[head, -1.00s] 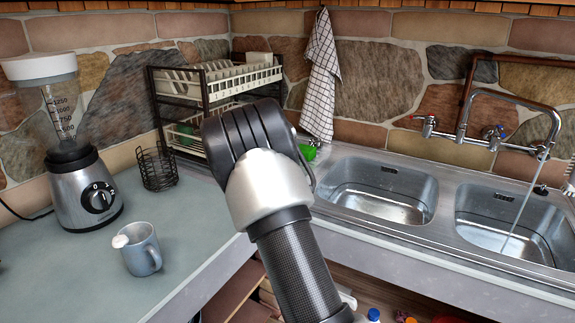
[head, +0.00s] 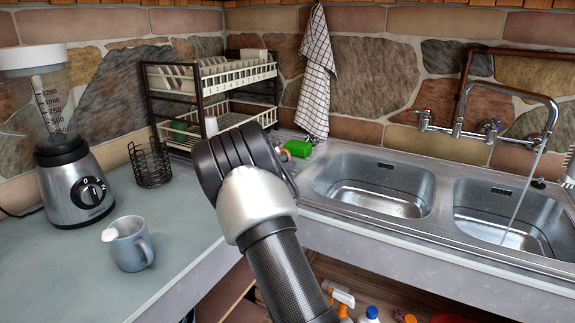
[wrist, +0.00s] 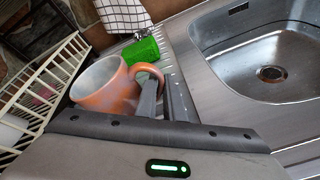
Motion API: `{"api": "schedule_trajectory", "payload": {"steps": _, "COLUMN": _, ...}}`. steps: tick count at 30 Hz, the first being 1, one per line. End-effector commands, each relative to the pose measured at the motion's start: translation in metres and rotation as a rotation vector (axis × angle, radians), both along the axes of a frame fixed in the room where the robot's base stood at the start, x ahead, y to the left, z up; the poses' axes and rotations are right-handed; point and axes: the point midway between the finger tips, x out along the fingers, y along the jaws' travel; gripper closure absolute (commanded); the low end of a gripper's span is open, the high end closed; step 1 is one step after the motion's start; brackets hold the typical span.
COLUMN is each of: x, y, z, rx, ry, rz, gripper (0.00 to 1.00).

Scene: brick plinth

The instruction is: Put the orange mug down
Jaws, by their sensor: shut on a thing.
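The orange mug (wrist: 104,90) shows in the wrist view, with its open rim and its handle toward my fingers. My gripper (wrist: 166,98) is shut on the mug's handle. The mug is near the draining area between the dish rack and the sink. I cannot tell whether its base touches the surface. In the head view my own arm hides my fingers and most or all of the mug.
A green object (head: 299,148) lies behind, by the sink (head: 375,185); it also shows in the wrist view (wrist: 141,52). The dish rack (head: 205,100) stands left. A grey-blue mug (head: 130,245), wire basket (head: 150,165) and blender (head: 75,185) stand on the left counter (head: 185,235).

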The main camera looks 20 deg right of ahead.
Motion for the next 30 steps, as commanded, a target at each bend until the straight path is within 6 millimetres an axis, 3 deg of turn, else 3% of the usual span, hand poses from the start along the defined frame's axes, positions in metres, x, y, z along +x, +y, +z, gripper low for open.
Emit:
{"api": "schedule_trajectory", "payload": {"steps": 5, "x": 0.0, "y": 0.0, "z": -0.002, "rx": -0.001, "ry": -0.003, "rz": -0.001, "gripper": 1.0}}
{"api": "schedule_trajectory", "payload": {"steps": 6, "x": 0.0, "y": 0.0, "z": -0.004, "rx": 0.0, "ry": 0.0, "rz": 0.0, "gripper": 0.9}}
{"api": "schedule_trajectory", "payload": {"steps": 9, "x": 0.0, "y": 0.0, "z": -0.003, "rx": 0.0, "ry": 0.0, "rz": 0.0, "gripper": 0.73}}
{"api": "schedule_trajectory", "payload": {"steps": 20, "x": 0.0, "y": 0.0, "z": 0.003, "rx": 0.0, "ry": 0.0, "rz": 0.0, "gripper": 0.73}}
{"api": "schedule_trajectory", "payload": {"steps": 30, "x": -0.038, "y": 0.047, "z": 0.022, "rx": 0.001, "ry": 0.0, "rz": 0.003, "gripper": 0.73}}
